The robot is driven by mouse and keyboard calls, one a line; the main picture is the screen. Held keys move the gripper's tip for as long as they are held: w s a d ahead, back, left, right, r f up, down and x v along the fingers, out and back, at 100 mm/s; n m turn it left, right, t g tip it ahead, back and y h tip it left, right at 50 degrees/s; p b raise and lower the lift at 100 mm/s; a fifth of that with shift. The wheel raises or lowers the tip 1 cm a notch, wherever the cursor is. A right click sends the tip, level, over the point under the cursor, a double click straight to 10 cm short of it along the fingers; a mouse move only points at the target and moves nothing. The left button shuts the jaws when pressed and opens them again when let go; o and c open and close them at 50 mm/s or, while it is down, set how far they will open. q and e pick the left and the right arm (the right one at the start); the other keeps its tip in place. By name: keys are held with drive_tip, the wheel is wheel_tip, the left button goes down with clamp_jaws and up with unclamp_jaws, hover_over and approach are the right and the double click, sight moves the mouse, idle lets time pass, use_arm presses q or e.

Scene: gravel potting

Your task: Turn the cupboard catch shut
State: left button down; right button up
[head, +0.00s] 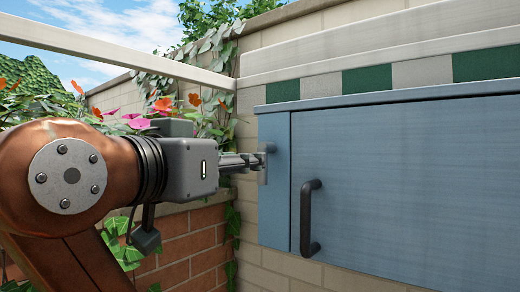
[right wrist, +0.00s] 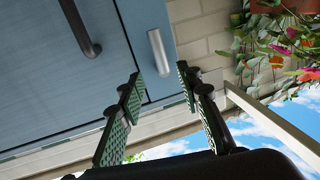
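The cupboard catch (head: 262,176) is a small grey metal bar on the blue frame strip at the left edge of the cupboard door (head: 420,185). It stands upright, about parallel to the door's edge, and does not cross the door gap. It also shows in the right wrist view as a silver bar (right wrist: 158,50). The arm in the head view is my right one, since the right wrist view has the same catch close ahead. My right gripper (head: 250,160) is open, its fingers (right wrist: 160,77) apart on either side of the catch's near end. Contact cannot be told. My left gripper is out of view.
A dark bar handle (head: 308,217) stands out from the door, right of the catch. A brick wall (head: 190,245) with ivy and flowers lies behind my arm at the left. A pale beam (head: 110,50) runs above the arm.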

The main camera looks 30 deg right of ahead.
drive_tip(key=p+x, duration=0.2)
drive_tip(key=x, duration=0.5)
drive_tip(key=shift+w, duration=0.25)
drive_tip(key=shift+d, duration=0.15)
drive_tip(key=shift+c, duration=0.5)
clamp_jaws()
